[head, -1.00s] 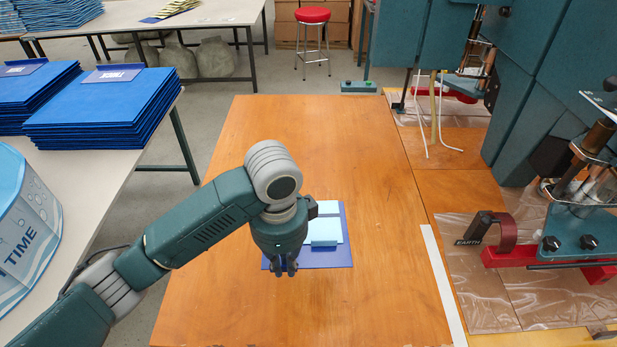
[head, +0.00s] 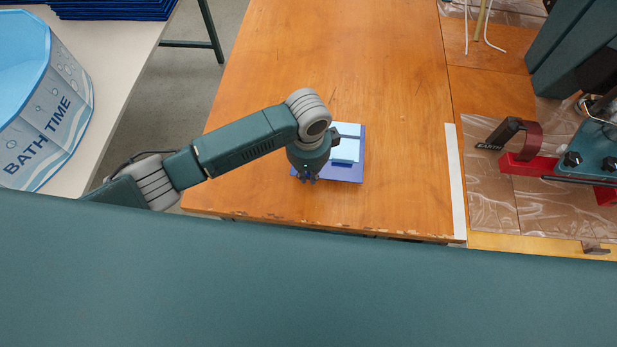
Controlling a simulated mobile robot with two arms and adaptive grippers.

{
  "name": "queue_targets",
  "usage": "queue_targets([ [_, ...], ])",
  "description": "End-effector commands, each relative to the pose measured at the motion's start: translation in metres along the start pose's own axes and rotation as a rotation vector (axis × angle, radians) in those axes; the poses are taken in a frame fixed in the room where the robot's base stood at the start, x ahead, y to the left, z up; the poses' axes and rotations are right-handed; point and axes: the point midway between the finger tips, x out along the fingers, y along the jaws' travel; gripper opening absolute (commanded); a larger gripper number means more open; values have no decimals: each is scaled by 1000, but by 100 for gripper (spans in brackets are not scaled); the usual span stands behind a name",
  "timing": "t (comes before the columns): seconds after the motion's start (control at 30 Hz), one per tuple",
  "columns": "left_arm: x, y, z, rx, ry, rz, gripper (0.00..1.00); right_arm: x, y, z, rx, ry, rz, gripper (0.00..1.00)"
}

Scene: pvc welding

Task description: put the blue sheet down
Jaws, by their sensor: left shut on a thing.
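A blue sheet (head: 345,174) is at the front middle of the wooden table, with a light-blue piece (head: 346,150) lying over much of it. My left gripper (head: 307,179) points down at the sheet's left front part and is shut on the sheet. The gripper and wrist hide the sheet's left side. I cannot tell whether the sheet touches the table. My right gripper is not in view.
The wooden table (head: 330,65) is clear around the sheet. A white strip (head: 456,180) runs along its right side. A red-and-teal machine (head: 560,165) stands at the right. A "Bath Time" tub (head: 45,130) stands on the white table (head: 120,85) at the left.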

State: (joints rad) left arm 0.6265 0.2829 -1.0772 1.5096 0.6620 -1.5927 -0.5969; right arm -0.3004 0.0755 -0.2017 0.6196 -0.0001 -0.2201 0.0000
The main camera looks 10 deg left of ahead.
Motion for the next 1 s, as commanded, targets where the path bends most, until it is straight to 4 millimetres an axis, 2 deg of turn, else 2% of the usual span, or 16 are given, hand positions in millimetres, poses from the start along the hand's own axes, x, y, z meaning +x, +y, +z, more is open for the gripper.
queue_targets([
  [0.3, 37, 1, 0, 0, 0, 0, 0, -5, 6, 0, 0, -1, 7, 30],
  [0.67, 41, 1, 0, 1, 1, -1, 0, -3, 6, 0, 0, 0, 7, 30],
  [0.7, 42, 1, 0, 1, 0, 0, 13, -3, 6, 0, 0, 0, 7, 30],
  [0.8, 42, 1, 0, 1, 0, 0, 30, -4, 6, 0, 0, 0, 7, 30],
  [1.0, 41, 1, 0, 0, 0, 0, 30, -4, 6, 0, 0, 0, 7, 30],
])
